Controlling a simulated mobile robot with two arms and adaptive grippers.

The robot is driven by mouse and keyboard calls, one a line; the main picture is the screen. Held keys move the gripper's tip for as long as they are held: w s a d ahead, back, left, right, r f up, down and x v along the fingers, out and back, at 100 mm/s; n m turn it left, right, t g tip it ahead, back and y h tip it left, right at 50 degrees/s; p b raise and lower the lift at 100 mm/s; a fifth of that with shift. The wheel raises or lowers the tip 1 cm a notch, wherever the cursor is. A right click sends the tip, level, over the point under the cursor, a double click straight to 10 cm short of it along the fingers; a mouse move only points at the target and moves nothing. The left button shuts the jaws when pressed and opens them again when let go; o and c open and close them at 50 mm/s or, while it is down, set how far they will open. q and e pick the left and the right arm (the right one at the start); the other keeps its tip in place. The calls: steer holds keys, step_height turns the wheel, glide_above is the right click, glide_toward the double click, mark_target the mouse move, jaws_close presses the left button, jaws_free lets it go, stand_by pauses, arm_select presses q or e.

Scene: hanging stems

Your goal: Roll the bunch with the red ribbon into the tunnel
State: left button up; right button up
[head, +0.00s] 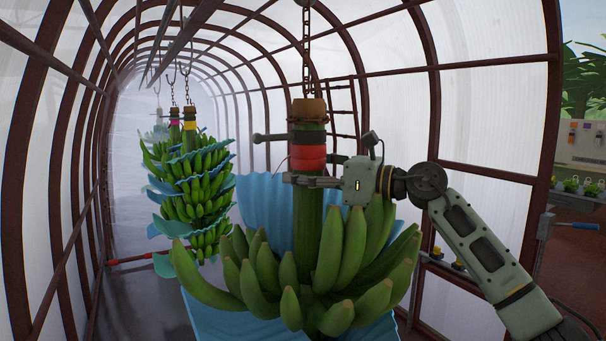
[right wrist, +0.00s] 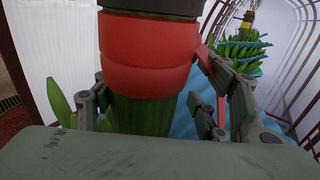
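The bunch with the red ribbon (head: 307,158) hangs upright in the near middle of the head view, with upturned green bananas (head: 345,255) below its thick green stem (head: 308,225). My right gripper (head: 302,181) is at the stem just below the ribbon. In the right wrist view, its fingers stand on both sides of the stem (right wrist: 150,120), close to the ribbon (right wrist: 145,62); whether they press on it is unclear. The far finger is largely hidden in the head view. The tunnel (head: 140,95) of brown hoops and translucent panels runs back to the left. My left gripper is not in view.
A chain (head: 306,45) holds the near bunch from above. Other bunches (head: 195,185) hang farther back left, with blue sheets (head: 165,228) between their tiers. A dark bar (head: 270,137) shows behind the near stem. A control panel (head: 585,145) stands outside at right.

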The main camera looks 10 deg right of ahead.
steer(key=shift+s+a+r, duration=0.15)
glide_above(359, 216)
stand_by(0.6)
stand_by(0.5)
